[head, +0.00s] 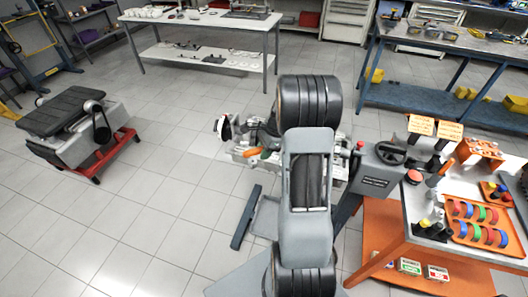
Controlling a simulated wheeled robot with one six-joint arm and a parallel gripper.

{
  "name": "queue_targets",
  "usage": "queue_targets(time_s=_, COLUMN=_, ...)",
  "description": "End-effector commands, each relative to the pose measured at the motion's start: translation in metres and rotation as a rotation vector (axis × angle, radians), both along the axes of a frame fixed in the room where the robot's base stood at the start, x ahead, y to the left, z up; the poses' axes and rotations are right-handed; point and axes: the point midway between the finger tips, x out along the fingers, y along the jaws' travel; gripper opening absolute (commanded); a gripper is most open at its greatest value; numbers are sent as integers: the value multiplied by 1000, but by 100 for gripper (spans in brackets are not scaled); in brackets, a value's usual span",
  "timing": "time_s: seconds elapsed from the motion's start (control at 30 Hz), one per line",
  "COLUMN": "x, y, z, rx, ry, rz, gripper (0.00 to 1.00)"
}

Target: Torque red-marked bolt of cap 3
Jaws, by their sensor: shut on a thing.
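An engine block (240,156) sits in the middle of the floor area, mostly hidden behind my own arm. Only its left and right ends show, so cap 3 and the red-marked bolt cannot be made out. A round black and white part (223,128) shows at the far left of the block. My gripper is hidden behind my arm, and so is anything in it.
An orange-and-grey bench (395,235) at right carries a tray (461,237) of coloured rings, small tools and orange holders. A grey unit (375,172) with a handwheel stands beside the block. A red-based cart (125,140) is at left.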

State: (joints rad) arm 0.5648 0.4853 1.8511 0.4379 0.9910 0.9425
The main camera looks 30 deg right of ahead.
Motion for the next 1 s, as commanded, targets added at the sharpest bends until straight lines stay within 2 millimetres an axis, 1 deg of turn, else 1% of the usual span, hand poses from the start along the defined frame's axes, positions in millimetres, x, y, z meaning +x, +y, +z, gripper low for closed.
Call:
queue_targets(time_s=0.6, x=6, y=-2, z=1, rx=0, ry=-2, rz=-34, gripper=0)
queue_targets(time_s=1.0, x=7, y=-2, z=1, rx=-1, ry=-3, rz=-36, gripper=0)
